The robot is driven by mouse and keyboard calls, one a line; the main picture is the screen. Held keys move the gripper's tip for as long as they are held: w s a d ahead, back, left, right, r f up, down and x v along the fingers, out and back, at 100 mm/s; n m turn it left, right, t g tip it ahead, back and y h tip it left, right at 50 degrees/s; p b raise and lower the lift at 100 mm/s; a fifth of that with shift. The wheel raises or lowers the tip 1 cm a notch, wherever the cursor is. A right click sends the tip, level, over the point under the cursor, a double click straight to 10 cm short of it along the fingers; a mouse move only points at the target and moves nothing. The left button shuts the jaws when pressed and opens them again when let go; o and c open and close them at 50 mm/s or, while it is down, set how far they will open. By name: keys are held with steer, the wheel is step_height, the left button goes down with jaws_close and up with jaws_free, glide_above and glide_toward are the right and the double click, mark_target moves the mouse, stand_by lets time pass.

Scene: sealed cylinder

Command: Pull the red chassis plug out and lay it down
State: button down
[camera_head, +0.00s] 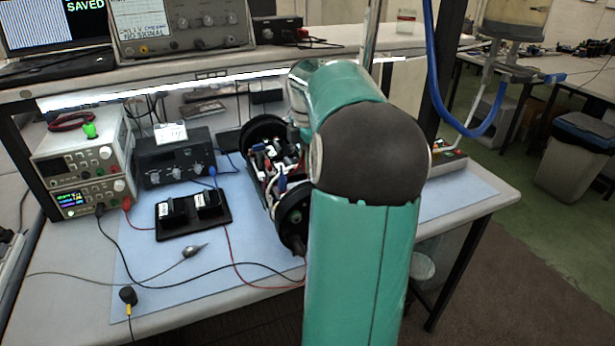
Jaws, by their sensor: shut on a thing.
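The cylinder (293,215) lies on the blue mat with black round end caps and exposed wiring and electronics between them. A red lead (240,275) runs across the mat towards its near end and passes out of sight behind my arm. The red chassis plug cannot be made out at the cylinder; my arm covers that side. A red plug (127,204) shows at the front of the power supply (80,165). My green arm rises in front of the cylinder's right side. My gripper is hidden behind it.
A black tray (193,215) with two black blocks and a grey probe (195,251) lie left of the cylinder. Black cables cross the mat. A black instrument box (175,160) stands behind. The blue mat (165,285) has bare room at the front left.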

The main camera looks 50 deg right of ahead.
steer(key=shift+r, duration=1.15)
